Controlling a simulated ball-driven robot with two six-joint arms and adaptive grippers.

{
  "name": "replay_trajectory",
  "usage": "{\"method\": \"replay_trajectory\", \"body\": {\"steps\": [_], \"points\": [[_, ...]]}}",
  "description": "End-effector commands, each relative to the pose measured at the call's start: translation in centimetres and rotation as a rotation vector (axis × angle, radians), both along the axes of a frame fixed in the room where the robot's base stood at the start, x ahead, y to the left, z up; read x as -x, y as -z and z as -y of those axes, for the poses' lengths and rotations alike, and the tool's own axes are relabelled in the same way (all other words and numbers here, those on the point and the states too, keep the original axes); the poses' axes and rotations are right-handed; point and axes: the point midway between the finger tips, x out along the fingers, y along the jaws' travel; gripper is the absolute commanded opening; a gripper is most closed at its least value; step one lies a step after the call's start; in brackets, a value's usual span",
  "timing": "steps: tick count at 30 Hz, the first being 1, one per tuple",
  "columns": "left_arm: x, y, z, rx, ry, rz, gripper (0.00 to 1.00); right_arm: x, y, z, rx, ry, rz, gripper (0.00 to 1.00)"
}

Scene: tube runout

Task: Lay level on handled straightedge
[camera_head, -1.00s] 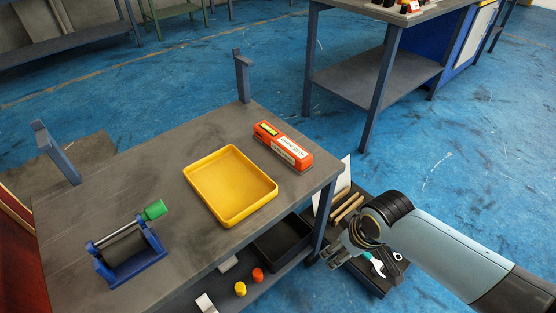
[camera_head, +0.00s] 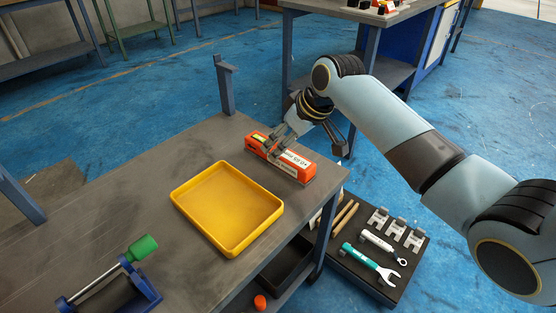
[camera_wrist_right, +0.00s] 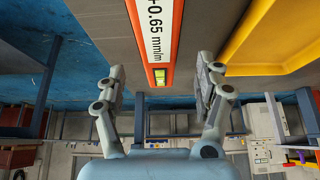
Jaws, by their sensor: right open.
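The level (camera_head: 300,170) is an orange bar with a white label and a yellow-green vial. It lies on the grey bench near the back right edge. In the right wrist view the level (camera_wrist_right: 160,40) runs between the two fingers, with its vial end towards the gripper. My right gripper (camera_head: 280,143) is open above the vial end and partly covers it in the head view. I cannot tell whether the fingers touch it. I cannot make out a handled straightedge for sure. My left gripper is not in view.
A yellow tray (camera_head: 182,208) lies just left of the level. A blue stand with a green knob (camera_head: 142,247) is at the bench's front left. A dark board (camera_head: 345,265) with wrenches and metal pieces is below at the right. A blue post (camera_head: 225,90) rises behind.

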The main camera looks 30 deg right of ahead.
Motion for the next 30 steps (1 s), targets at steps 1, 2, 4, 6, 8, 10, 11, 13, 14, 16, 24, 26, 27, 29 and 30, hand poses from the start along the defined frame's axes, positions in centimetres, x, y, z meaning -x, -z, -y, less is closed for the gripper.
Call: {"method": "replay_trajectory", "body": {"steps": [1,2,4,6,8,10,11,13,14,16,24,26,27,29,30], "points": [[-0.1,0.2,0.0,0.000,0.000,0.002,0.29,-0.2,0.3,0.0,0.000,0.000,0.000,0.70],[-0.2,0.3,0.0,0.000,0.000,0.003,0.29,-0.2,0.6,-0.1,0.000,0.000,0.000,0.70],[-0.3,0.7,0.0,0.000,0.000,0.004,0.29,-0.4,1.4,-0.1,0.000,0.001,-0.001,0.70],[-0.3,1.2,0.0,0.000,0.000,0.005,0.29,-0.8,2.7,-0.2,-0.001,0.001,-0.003,0.70],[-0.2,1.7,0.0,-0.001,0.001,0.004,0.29,-1.1,3.7,-0.3,-0.002,0.001,-0.004,0.70],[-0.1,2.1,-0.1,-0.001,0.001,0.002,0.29,-1.6,4.5,-0.5,-0.001,0.001,-0.002,0.70],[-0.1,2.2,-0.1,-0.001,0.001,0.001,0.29,-1.7,4.7,-0.5,0.000,0.001,-0.001,0.70],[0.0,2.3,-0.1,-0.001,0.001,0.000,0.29,-2.0,5.1,-0.6,0.000,0.001,-0.002,0.70],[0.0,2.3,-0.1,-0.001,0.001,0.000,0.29,-2.1,5.2,-0.6,0.001,0.000,-0.001,0.70],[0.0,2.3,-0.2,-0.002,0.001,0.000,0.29,-2.1,5.1,-0.6,0.002,0.001,0.001,0.70],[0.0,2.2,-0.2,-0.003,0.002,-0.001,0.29,-2.1,5.0,-0.6,0.001,0.000,0.000,0.55],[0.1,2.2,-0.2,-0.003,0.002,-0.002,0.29,-2.1,5.0,-0.6,0.001,0.000,0.000,0.47],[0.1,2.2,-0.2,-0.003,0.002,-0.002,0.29,-2.1,5.0,-0.6,0.001,0.000,0.000,0.41],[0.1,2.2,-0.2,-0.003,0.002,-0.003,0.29,-2.1,5.0,-0.6,0.001,0.000,0.000,0.34],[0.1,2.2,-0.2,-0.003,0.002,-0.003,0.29,-2.1,5.1,-0.6,0.001,0.000,0.000,0.28]]}}
